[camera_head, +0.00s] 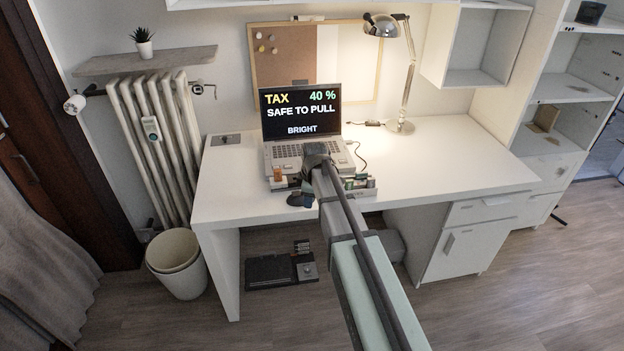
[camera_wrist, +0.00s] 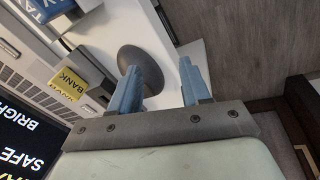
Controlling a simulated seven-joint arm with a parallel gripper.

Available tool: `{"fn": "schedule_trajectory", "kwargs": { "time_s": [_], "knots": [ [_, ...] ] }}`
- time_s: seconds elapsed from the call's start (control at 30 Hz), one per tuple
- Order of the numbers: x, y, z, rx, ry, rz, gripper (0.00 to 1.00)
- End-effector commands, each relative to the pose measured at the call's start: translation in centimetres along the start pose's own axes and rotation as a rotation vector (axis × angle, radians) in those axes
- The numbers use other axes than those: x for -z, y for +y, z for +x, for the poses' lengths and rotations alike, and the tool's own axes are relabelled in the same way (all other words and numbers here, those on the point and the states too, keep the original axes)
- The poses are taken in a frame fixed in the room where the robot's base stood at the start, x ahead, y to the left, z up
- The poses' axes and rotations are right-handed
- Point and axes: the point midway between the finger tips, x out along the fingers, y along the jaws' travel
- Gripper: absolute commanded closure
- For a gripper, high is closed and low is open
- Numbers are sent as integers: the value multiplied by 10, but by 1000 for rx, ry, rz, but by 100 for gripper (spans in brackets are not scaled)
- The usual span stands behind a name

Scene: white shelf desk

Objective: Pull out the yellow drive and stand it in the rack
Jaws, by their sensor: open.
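The yellow drive (camera_wrist: 72,84), labelled BANK, shows in the wrist view beside the laptop keyboard, to the left of my fingers. A dark piece adjoins it. My gripper (camera_wrist: 163,84) is open, its two blue fingers apart with nothing between them. In the head view my gripper (camera_head: 315,160) is over the front of the laptop and hides part of it. The laptop (camera_head: 301,107) screen reads TAX, 40 %, SAFE TO PULL, BRIGHT. I cannot clearly make out the rack; small dark and green pieces (camera_head: 360,183) sit right of my gripper.
A blue labelled block (camera_wrist: 52,8) is at the wrist view's upper left. A dark rounded mouse (camera_head: 300,199) lies near the desk's front edge. An orange-brown block (camera_head: 277,174) is at the laptop's left. A lamp (camera_head: 400,126) stands behind; the desk's right side (camera_head: 450,160) is clear.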

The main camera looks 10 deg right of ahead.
Motion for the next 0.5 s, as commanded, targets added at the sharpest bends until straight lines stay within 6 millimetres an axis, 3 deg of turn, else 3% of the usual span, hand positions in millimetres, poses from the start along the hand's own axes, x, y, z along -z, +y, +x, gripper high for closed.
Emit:
{"fn": "schedule_trajectory", "kwargs": {
  "time_s": [0.03,0.2,0.33,0.5],
  "knots": [
    [11,42,-12,13,-9,-47,53],
    [21,112,-48,97,-45,-192,53],
    [26,149,-75,151,-60,-276,53],
    [27,173,-97,193,-68,-339,53]
  ]
}}
